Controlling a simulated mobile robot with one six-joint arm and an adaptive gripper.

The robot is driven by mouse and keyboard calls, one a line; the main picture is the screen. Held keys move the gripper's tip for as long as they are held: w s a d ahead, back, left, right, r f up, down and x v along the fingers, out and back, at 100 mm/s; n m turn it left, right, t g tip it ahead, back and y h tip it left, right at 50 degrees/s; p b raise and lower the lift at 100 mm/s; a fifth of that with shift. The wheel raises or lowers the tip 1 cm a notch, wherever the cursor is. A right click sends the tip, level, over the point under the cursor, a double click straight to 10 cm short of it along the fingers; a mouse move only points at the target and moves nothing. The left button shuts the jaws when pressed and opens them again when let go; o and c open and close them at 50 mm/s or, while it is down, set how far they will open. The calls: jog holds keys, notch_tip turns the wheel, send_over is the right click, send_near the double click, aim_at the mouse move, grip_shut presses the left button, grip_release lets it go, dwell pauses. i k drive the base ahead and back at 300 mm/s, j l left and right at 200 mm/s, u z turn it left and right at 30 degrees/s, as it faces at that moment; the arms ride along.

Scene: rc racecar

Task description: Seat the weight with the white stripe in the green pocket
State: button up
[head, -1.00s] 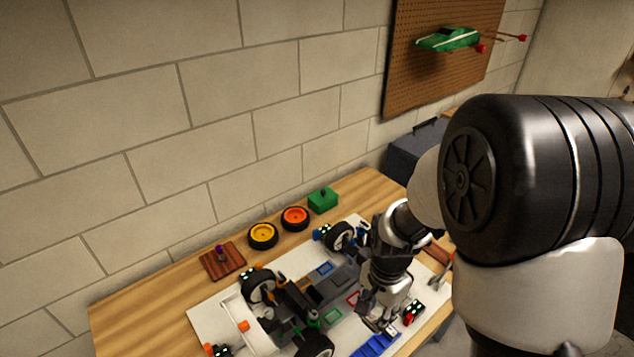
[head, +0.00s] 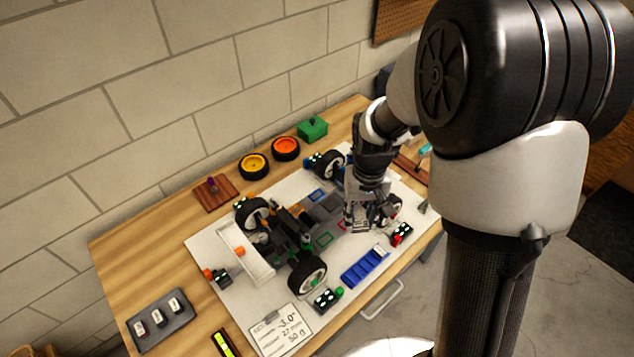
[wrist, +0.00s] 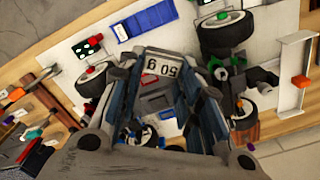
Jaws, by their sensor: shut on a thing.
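My gripper (head: 357,222) is over the right part of the car chassis, just right of the red pocket outline (head: 340,226). In the wrist view the jaws (wrist: 165,72) are shut on a small weight (wrist: 162,66) with a white face marked 50 g; whether it has a stripe is unclear. The weight is hidden in the head view. The green pocket (head: 323,240) is a green outline on the grey chassis, left of and nearer than the red one. A blue pocket (head: 317,195) lies farther back.
A blue slotted tray (head: 365,268) holds a white-topped piece at its far end. Black wheels, including the near one (head: 307,274), stand around the chassis. A dark tray (head: 160,318) with white-labelled pieces and a written card (head: 281,331) lie in front.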

aim_at(325, 240)
jog(key=i+l, duration=0.15)
jog(key=l, duration=0.2)
jog(key=i+l+u, duration=0.1)
jog(key=l, duration=0.2)
jog(key=i+l, duration=0.2)
jog(key=l, duration=0.15)
jog(key=u, duration=1.1)
